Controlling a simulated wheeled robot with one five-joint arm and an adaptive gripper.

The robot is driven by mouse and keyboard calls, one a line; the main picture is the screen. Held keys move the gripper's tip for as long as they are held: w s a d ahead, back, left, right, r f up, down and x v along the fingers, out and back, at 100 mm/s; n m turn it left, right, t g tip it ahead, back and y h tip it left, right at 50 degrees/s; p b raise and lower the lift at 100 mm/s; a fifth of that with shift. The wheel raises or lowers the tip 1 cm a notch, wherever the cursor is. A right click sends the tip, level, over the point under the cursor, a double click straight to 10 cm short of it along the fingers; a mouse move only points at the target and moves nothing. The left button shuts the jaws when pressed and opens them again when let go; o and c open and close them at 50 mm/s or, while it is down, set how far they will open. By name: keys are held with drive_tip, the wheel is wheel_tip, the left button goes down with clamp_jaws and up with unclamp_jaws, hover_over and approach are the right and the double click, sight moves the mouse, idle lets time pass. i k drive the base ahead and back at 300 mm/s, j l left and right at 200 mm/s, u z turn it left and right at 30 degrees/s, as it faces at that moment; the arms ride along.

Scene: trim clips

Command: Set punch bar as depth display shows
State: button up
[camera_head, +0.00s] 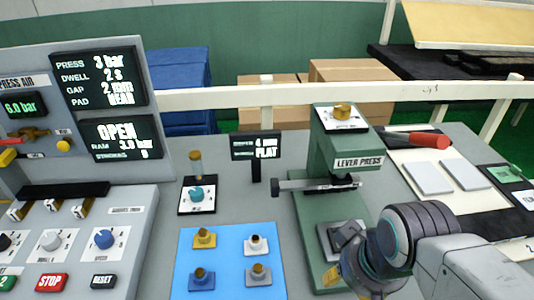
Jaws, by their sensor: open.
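The small depth display (256,146) stands on a short post left of the press and reads "4 mm FLAT", with its upper line small. The green lever press (335,140) carries a grey horizontal bar (312,184), which looks like the punch bar, with a dark block at its left end. My gripper (352,283) is at the bottom, low in front of the press base and below the bar, apart from it. It is open; its fingertips are mostly hidden by my wrist, so I cannot see what lies between them.
A blue mat (228,242) holds several clip-like pieces in yellow, white, blue and grey. A teal knob (197,194) stands behind it. A control panel (85,240) fills the left. A red-handled tool (428,140) and pale plates (428,177) lie right. A white rail (270,97) runs behind.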

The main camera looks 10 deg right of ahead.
sight(276, 187)
drive_tip(key=k+j+u, duration=0.1)
drive_tip(key=j+u, duration=0.75)
drive_tip(key=j, duration=0.3)
drive_tip(key=j+u, duration=0.45)
drive_tip(key=j, duration=0.1)
